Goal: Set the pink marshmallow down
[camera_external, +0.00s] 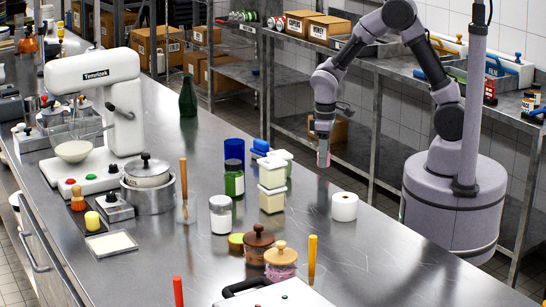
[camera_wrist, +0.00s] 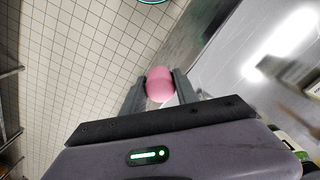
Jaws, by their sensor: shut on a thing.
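The pink marshmallow (camera_wrist: 160,85) is round in the wrist view and sits between the two fingers of my gripper (camera_wrist: 158,88). The fingers are shut on its sides. In the external view the marshmallow (camera_external: 323,159) shows as a small pink patch at the tips of my gripper (camera_external: 322,150), which points down. It hangs in the air near the far right edge of the steel counter (camera_external: 350,255). How high it is above the counter is hard to tell.
A white roll (camera_external: 344,207) stands on the counter below and right of my gripper. Bare steel lies at the front right. Shelves with boxes (camera_external: 304,23) stand behind.

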